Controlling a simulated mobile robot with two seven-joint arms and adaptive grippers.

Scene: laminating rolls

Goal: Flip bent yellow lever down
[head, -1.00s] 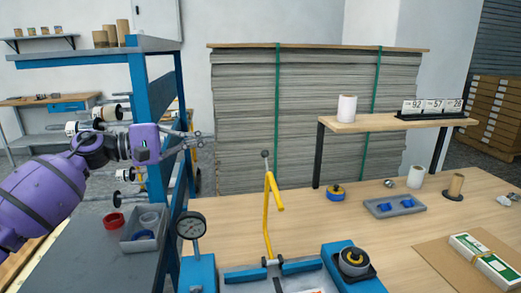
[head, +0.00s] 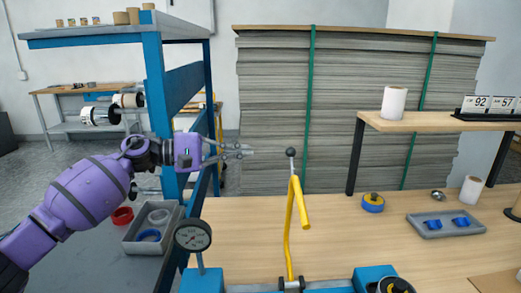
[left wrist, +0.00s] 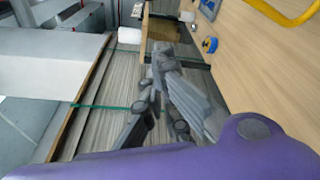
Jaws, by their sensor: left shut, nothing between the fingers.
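The bent yellow lever (head: 290,225) stands upright in the head view, with a dark ball knob (head: 290,152) at its top and its foot on a blue fixture (head: 375,274) at the bottom. My left gripper (head: 250,153) is left of the knob at about its height, with a gap between them in the picture. Its fingers are shut and empty. The left wrist view shows the gripper fingers (left wrist: 155,80) and part of the yellow lever (left wrist: 285,12) at the upper right. My right gripper is not in view.
A pressure gauge (head: 193,236) stands left of the lever. A grey bin (head: 133,240) with rolls of tape sits on the left shelf. A grey tray (head: 445,224) and a blue-yellow roll (head: 373,203) lie right of the lever. A stack of sheets (head: 270,110) stands behind the table.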

